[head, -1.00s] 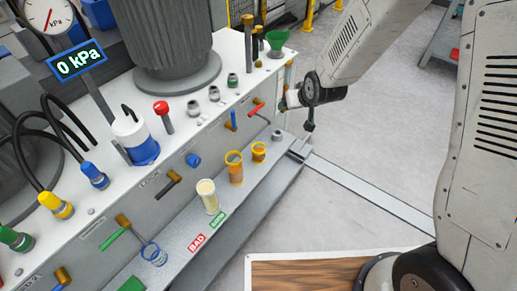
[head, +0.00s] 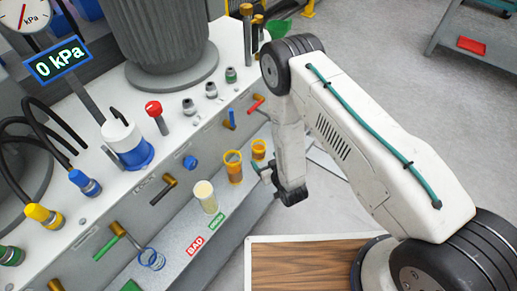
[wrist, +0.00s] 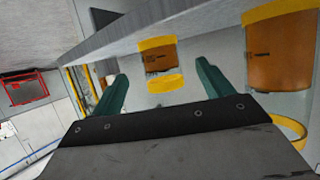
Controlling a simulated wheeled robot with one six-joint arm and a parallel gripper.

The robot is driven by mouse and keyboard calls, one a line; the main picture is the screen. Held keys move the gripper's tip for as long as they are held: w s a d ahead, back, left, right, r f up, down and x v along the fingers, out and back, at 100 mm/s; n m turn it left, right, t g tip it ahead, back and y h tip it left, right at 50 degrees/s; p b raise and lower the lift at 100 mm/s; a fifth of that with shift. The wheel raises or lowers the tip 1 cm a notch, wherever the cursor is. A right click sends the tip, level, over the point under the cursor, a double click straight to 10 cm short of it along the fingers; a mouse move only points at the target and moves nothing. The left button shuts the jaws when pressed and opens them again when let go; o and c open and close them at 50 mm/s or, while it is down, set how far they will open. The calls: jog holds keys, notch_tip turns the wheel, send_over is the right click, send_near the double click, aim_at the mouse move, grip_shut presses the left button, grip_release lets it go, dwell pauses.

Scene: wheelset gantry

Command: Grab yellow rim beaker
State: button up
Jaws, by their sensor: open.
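Two amber beakers with yellow rims stand upright on the grey shelf (head: 180,240): a larger one (head: 233,167) and, to its right, a smaller one (head: 258,150). My gripper (head: 262,169) is just in front of the smaller beaker, and the arm partly covers that spot. In the wrist view the beakers look upside down. The smaller beaker (wrist: 158,55) shows between the two teal fingers of my open gripper (wrist: 161,70), beyond the tips. The larger beaker (wrist: 283,50) is to the right, outside the fingers. Whether a finger touches glass cannot be told.
A cream-filled cylinder (head: 205,196) stands left of the larger beaker, near BAD (head: 195,245) and green labels. A blue-rimmed beaker (head: 151,258) is farther left. Valve handles (head: 170,186) project from the bench front above the shelf.

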aim_at(258, 150)
jog(key=x, duration=0.5)
jog(key=r+x, duration=0.1)
jog(key=x, duration=0.1)
jog(key=shift+w+a+f, duration=0.1)
jog(key=shift+w+a, duration=0.05)
jog(key=shift+w, duration=0.2)
jog(key=c, duration=1.1)
